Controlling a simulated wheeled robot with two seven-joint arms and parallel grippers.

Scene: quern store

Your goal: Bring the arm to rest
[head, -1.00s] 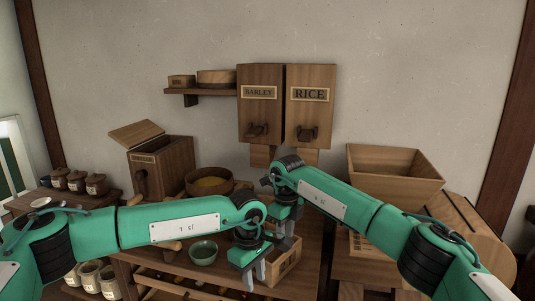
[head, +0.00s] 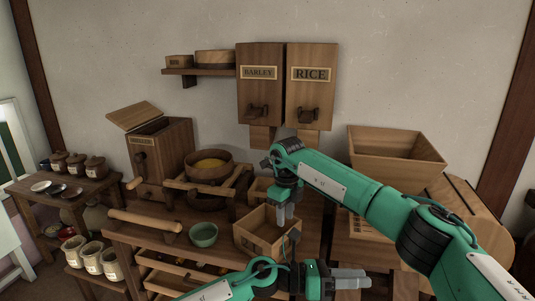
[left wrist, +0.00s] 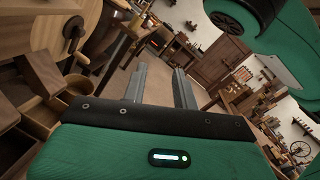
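My left arm comes in low at the bottom edge of the head view. Its gripper (head: 352,281) points to the right, in front of the table. In the left wrist view the left gripper's two fingers (left wrist: 160,88) stand apart with nothing between them, so it is open. My right arm reaches in from the right. Its gripper (head: 285,212) points down at the back edge of a small open wooden box (head: 262,240). Its fingers are small and seen nearly edge-on, so I cannot tell their gap or whether they touch the box.
A green bowl (head: 204,234) and a wooden rolling pin (head: 145,220) lie on the table. A wooden bowl (head: 209,171) sits on a wooden frame. Barley (head: 260,100) and rice (head: 310,100) dispensers hang on the wall. The left wrist view shows open floor beyond the fingers.

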